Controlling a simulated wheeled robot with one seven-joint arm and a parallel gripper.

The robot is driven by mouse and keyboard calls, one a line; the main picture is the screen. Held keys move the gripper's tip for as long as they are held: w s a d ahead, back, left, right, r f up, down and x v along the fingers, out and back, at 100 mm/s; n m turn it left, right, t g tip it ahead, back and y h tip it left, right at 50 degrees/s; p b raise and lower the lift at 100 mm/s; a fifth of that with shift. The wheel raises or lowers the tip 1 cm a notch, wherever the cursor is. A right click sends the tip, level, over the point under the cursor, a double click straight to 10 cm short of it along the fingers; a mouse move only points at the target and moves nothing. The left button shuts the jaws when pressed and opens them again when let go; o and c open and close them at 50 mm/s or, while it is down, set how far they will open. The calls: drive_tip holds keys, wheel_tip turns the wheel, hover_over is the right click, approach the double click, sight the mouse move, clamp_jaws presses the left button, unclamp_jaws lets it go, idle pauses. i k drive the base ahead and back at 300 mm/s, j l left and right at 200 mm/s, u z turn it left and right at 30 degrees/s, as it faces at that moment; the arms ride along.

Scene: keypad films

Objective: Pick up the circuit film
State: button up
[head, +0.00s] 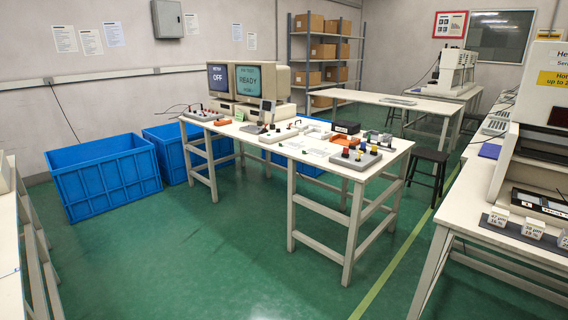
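I cannot pick out the circuit film for sure. Pale flat pieces (317,154) lie on the middle white table (356,176), too small to name. A flat grey-green piece (398,101) lies on the far table (372,97); I cannot tell what it is. My gripper is not in view.
Two monitors (249,78) stand on the middle table's far end, and a button box (355,154) at its near end. Blue crates (105,178) stand on the floor at left. A stool (428,160) and a machine bench (468,208) are at right. Green floor in front is clear.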

sight(290, 144)
drive_tip(key=i+u, duration=0.2)
drive_tip(key=i, duration=0.4)
drive_tip(key=i+u, duration=0.15)
drive_tip(key=i, duration=0.4)
drive_tip(key=i+u, duration=0.2)
drive_tip(key=i, duration=0.4)
drive_tip(key=i+l+u, duration=0.15)
drive_tip(key=i, duration=0.45)
drive_tip(key=i+j+u, duration=0.1)
drive_tip(key=i, duration=0.75)
drive_tip(key=i+j, duration=0.1)
drive_tip(key=i, duration=0.75)
drive_tip(key=i+j+z, duration=0.35)
drive_tip(key=i, duration=0.15)
drive_tip(key=i+j+z, duration=0.3)
drive_tip(key=i+j, duration=0.15)
drive_tip(key=z, duration=1.3)
